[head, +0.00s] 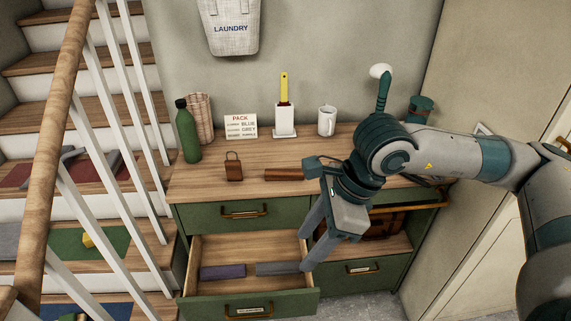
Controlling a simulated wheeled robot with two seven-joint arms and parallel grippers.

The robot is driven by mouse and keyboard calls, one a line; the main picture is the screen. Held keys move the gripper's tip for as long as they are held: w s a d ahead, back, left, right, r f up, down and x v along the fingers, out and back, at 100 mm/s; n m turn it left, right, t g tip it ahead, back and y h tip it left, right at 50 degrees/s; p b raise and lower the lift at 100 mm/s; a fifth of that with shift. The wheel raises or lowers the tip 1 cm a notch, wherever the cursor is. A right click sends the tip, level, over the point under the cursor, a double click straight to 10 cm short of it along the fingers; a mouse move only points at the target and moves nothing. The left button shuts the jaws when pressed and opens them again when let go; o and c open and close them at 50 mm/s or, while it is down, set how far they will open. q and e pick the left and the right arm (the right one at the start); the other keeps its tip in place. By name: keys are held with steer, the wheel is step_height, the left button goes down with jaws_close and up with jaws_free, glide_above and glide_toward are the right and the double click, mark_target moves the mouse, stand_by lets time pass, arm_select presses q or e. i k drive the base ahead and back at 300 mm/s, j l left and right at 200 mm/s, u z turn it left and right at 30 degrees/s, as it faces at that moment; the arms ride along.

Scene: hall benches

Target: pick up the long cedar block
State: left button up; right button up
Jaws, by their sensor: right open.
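A long reddish-brown block (284,174), which looks like the long cedar block, lies on the wooden top of the green dresser (215,187). A shorter brown block with a loop (233,170) stands to its left. My right gripper (307,250) is open and points down at the right end of the open drawer, in front of and below the long block. Nothing shows between its fingers. My right wrist comes close to the long block's right end in the picture; I cannot tell the gap. My left gripper is out of view.
The open drawer (250,298) holds a purple (222,272) and a grey folded item (277,268). A green bottle (187,132), a pack sign (241,127), a white holder (284,121) and a mug (327,121) stand along the back. Stairs with a railing rise left.

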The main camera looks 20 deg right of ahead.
mark_target(270, 174)
steer(key=i+l, duration=0.45)
steer(key=i, duration=0.15)
steer(key=i+l, duration=0.45)
steer(key=i, duration=0.2)
